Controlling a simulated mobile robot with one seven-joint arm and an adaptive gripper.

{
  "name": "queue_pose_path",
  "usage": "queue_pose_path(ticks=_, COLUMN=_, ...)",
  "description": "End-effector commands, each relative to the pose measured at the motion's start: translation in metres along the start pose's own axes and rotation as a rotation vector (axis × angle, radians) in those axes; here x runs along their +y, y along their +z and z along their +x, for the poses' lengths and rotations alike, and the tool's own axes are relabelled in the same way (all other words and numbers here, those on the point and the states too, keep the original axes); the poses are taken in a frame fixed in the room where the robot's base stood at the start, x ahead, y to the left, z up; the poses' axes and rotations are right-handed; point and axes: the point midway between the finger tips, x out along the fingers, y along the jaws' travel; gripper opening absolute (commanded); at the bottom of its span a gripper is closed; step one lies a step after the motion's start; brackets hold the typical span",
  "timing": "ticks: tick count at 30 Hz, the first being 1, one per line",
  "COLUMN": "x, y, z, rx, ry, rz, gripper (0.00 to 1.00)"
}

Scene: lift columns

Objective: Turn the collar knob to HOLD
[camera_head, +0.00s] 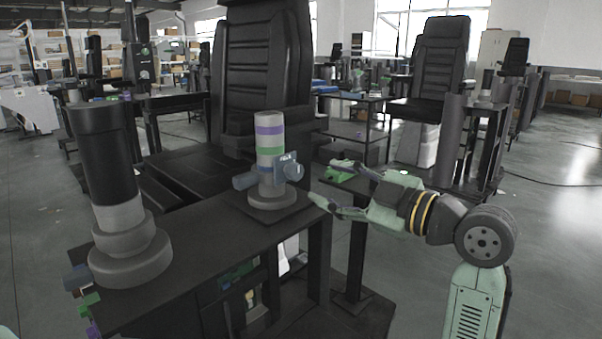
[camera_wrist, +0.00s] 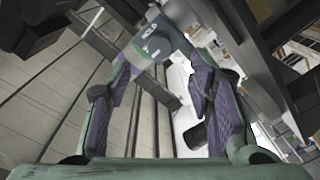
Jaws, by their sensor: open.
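A small lift column (camera_head: 267,182) with purple and green bands stands upright on a dark bench. Its collar carries a blue-grey plate (camera_head: 284,160) with small white lettering, and a round grey knob (camera_head: 294,172) on its right side. My gripper (camera_head: 325,182) is right of the knob, fingers pointing left at it, open and apart from it. In the wrist view the open purple-padded fingers (camera_wrist: 160,80) have nothing clearly held between them. The plate (camera_wrist: 157,42) shows ahead, tilted, with lettering that seems to read HOLD. The knob's setting is too small to tell.
A larger dark column (camera_head: 107,170) with a wide grey base stands at the bench's left end. A black seat (camera_head: 265,65) rises behind the small column. The dark bench top (camera_head: 205,240) is bare between the columns. Open floor lies at right.

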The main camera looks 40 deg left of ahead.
Motion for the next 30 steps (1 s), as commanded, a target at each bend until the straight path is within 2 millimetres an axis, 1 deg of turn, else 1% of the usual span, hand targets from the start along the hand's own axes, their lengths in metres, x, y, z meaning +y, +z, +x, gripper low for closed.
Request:
queue_pose_path(ticks=1, x=0.001, y=-0.002, z=0.012, rx=0.002, ry=-0.003, rz=0.002, gripper=0.48)
queue_pose_path(ticks=6, x=0.001, y=-0.002, z=0.045, rx=0.002, ry=-0.003, rz=0.002, gripper=0.48)
queue_pose_path(ticks=9, x=0.001, y=-0.002, z=0.06, rx=0.002, ry=0.0, rz=0.002, gripper=0.48)
queue_pose_path(ticks=12, x=0.001, y=-0.001, z=0.07, rx=0.0, ry=0.0, rz=0.002, gripper=0.48)
queue_pose_path(ticks=16, x=0.0, y=-0.001, z=0.078, rx=0.001, ry=0.001, rz=0.002, gripper=0.48)
queue_pose_path(ticks=24, x=0.0, y=0.0, z=0.079, rx=0.001, ry=0.002, rz=0.002, gripper=0.48)
queue_pose_path(ticks=30, x=0.0, y=0.0, z=0.079, rx=0.0, ry=0.002, rz=0.001, gripper=0.35)
